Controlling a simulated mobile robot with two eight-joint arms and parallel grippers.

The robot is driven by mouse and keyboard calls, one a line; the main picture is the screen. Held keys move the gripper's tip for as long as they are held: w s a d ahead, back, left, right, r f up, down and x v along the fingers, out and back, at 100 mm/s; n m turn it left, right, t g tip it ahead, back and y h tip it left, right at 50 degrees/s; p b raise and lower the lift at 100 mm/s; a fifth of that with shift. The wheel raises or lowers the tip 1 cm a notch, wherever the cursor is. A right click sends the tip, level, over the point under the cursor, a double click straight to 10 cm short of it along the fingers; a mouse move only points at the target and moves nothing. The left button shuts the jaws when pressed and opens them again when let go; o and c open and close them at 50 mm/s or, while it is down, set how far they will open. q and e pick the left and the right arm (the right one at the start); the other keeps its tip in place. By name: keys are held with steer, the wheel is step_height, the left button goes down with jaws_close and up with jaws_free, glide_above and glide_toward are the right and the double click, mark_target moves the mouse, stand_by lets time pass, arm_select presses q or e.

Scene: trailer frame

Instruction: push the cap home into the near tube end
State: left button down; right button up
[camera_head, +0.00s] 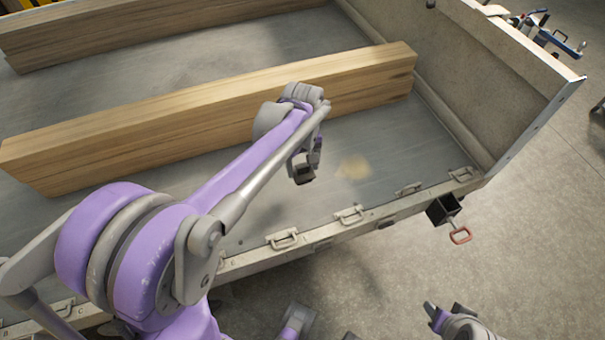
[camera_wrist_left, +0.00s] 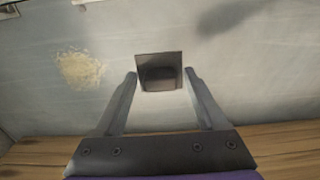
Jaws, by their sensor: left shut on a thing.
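My left gripper (camera_head: 306,165) is over the trailer bed, in front of the nearer timber. In the left wrist view its two fingers (camera_wrist_left: 160,75) are shut on a small dark square cap (camera_wrist_left: 159,60), whose hollow-looking face shows between the tips. The cap also shows as a small dark block in the head view (camera_head: 302,175), above the bed and apart from any tube. A black square tube end (camera_head: 437,210) sticks out under the trailer's near edge, with a red-handled part beside it. My right gripper (camera_head: 446,309) is at the bottom right, fingers apart and empty.
Two long timbers lie on the bed, the nearer one (camera_head: 200,118) behind my left gripper. A side wall (camera_head: 490,85) closes the right end. Several tie-down loops (camera_head: 349,214) line the near rail. A pale dusty patch (camera_head: 354,167) marks the bed.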

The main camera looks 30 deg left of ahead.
mark_target(303, 165)
arm_select(q)
step_height(303, 165, up, 3)
steer(key=shift+f, duration=0.1)
steer(key=shift+p, duration=0.3)
steer(key=w+d+f+m+p, duration=0.4)
steer(key=w+d+m+p, duration=0.25)
steer(key=m+p, duration=0.3)
steer(key=s+a+r+n+b, duration=0.1)
steer(key=s+a+n+b, duration=0.1)
steer(key=b, duration=0.1)
steer(key=s+a+r+n+b, duration=0.1)
steer(key=s+a+n+b, duration=0.1)
steer(key=n+b, duration=0.1)
steer(key=s+a+r+n+b, duration=0.1)
steer(key=s+a+n+b, duration=0.1)
steer(key=n+b, duration=0.1)
steer(key=shift+s+r+n+b, duration=0.1)
steer(key=shift+r+n+b, duration=0.05)
steer(key=shift+n+b, duration=0.15)
steer(key=shift+s+a+r+n, duration=0.15)
steer(key=shift+a+r+n, duration=0.1)
steer(key=shift+r, duration=0.2)
